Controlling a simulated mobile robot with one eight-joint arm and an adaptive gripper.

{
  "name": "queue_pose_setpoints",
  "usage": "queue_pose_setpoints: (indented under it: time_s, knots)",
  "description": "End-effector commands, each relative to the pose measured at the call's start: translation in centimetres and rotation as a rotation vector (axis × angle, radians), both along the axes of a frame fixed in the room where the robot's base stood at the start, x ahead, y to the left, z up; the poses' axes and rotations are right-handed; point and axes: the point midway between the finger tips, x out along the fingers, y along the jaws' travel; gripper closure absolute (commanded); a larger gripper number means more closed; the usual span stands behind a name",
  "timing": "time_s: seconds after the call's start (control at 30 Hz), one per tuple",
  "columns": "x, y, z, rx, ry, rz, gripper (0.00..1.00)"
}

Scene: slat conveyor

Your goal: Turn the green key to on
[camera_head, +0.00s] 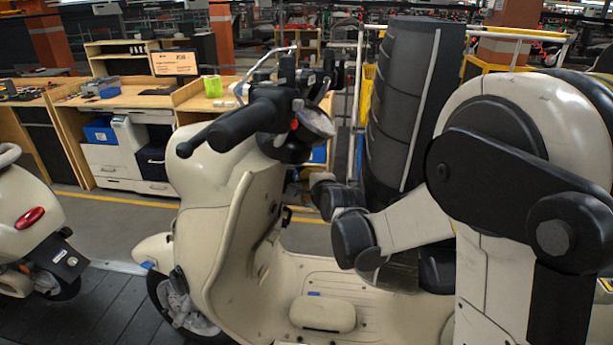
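A cream scooter (222,220) stands upright in the middle of the view, its black handlebar (245,118) at upper centre. I cannot make out the green key; the side of the scooter's front shield facing the seat is seen only at a steep angle. My arm reaches in from the right, over the scooter's floorboard. Its dark far end (325,190) is to the right of the front shield and below the handlebar, apparently apart from both. I cannot make out fingers there or whether they are open or shut.
Part of a second cream scooter (25,225) stands at the left edge. The dark slat conveyor (105,310) runs below. Wooden workbenches (130,97) stand behind, one with a yellow-green box (213,86). A tall dark ribbed column (400,110) rises behind my arm.

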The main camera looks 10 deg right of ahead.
Motion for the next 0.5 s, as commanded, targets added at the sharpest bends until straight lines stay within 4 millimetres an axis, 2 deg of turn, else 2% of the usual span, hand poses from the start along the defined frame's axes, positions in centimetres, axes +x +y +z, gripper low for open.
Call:
queue_pose_setpoints:
  time_s: [0.5]
  knots:
    - [0.0, 0.0, 0.0, 0.025, 0.06, -0.008, 1.0]
